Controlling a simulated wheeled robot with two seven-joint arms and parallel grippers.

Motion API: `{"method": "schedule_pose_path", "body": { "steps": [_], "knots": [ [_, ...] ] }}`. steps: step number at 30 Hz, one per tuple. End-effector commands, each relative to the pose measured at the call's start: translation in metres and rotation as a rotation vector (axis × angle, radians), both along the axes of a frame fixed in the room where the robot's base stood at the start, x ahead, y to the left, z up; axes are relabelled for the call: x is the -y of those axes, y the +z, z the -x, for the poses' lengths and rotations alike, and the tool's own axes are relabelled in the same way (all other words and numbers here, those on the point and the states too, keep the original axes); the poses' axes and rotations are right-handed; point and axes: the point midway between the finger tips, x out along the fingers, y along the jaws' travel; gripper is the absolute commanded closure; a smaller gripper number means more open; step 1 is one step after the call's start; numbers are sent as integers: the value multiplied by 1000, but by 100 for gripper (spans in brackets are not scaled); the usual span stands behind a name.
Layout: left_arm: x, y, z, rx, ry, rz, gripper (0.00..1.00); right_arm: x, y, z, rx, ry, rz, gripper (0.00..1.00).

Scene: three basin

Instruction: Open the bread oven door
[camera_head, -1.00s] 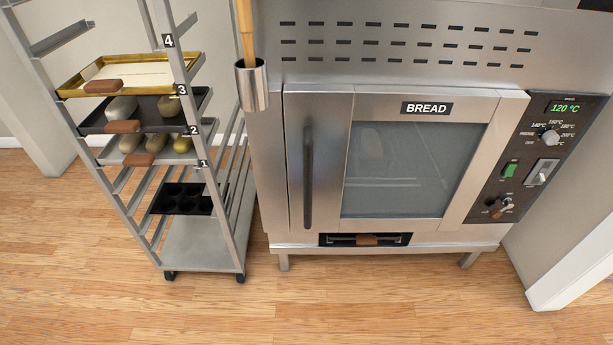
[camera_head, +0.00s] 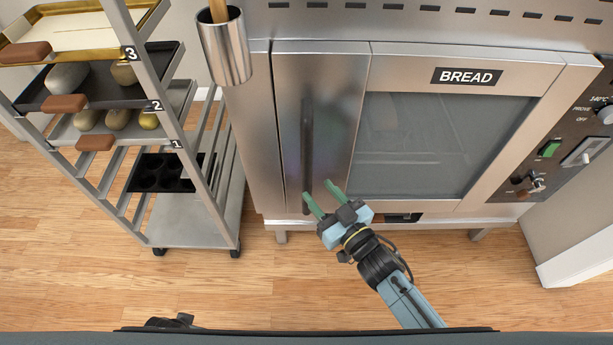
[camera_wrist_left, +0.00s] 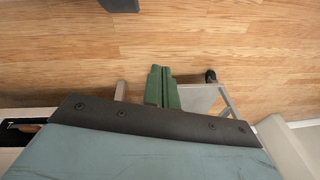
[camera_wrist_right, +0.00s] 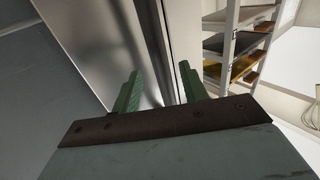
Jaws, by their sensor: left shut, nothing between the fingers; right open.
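The bread oven door (camera_head: 440,140) is closed, with a dark window and a BREAD label above it. Its dark vertical handle (camera_head: 307,140) is on the left part of the door. My right gripper (camera_head: 322,194) is open and empty at the handle's lower end; I cannot tell if it touches the handle. In the right wrist view its green fingers (camera_wrist_right: 158,90) are spread before the steel front, and the handle is not clearly visible. My left gripper shows in the left wrist view (camera_wrist_left: 162,72), shut and empty, above the wooden floor.
A wheeled rack (camera_head: 195,215) with trays of loaves stands left of the oven. A steel cup (camera_head: 225,50) with a wooden stick sits at the oven's upper left. A control panel (camera_head: 565,140) is at right. The floor in front is clear.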

Motion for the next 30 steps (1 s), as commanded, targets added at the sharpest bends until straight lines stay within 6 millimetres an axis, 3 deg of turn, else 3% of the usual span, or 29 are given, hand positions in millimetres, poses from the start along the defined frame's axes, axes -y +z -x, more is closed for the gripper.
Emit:
{"method": "schedule_pose_path", "body": {
  "steps": [3,10,23,30],
  "knots": [
    [2,11,-10,13,4,0,100,-14,-2,-21,0,0,-1,57],
    [10,31,-22,26,6,8,100,-30,-1,-45,-1,-1,-2,57],
    [14,39,-26,29,6,11,100,-36,0,-53,-2,-1,1,57],
    [14,39,-26,30,5,11,100,-35,-1,-53,-2,-1,0,84]
  ]
}}
